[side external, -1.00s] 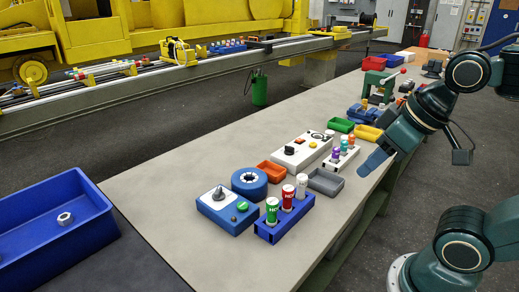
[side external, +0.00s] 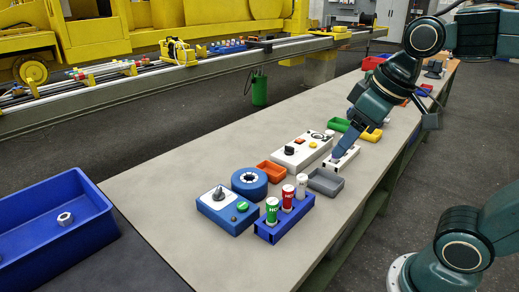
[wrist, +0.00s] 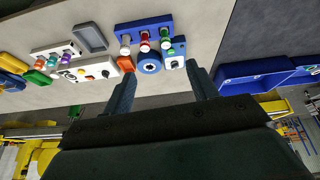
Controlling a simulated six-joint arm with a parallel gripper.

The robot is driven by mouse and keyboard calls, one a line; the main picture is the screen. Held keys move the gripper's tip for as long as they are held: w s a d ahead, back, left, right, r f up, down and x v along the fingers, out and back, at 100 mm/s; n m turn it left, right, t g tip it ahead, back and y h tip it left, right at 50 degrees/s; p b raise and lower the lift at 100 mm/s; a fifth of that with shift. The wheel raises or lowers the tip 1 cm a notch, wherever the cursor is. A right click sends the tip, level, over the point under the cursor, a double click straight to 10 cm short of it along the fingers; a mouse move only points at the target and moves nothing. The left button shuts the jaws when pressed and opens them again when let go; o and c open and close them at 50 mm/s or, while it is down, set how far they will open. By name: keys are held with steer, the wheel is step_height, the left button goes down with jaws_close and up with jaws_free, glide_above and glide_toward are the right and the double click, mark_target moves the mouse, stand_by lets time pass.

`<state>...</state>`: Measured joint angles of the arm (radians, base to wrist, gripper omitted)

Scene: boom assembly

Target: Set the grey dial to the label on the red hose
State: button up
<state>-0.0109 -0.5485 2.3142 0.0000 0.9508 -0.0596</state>
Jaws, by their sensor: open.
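The grey dial (side external: 219,193) sits on top of a blue box with a green button, on the near part of the bench. The blue box also shows in the wrist view (wrist: 174,62). The red hose (side external: 288,194) stands upright in a blue rack (side external: 268,229), between a green hose (side external: 272,211) and a white one (side external: 301,184). Its white label is too small to read.
A blue round piece (side external: 249,181) stands directly behind the dial's box. A large blue bin (side external: 100,205) is at left. The bench's left part is bare.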

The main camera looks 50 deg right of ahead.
steer(key=w+r+n+g, duration=0.1)
steer(key=w+r, duration=0.1)
steer(key=w, duration=0.8)
steer(key=n+g, duration=0.4)
glide_above(218, 190)
step_height(218, 190, down, 15)
steer(key=shift+w+r, duration=0.1)
steer(key=shift+r, duration=0.1)
steer(key=shift+f, duration=0.15)
step_height(218, 190, down, 14)
steer(key=shift+r, duration=0.25)
steer(key=c, duration=1)
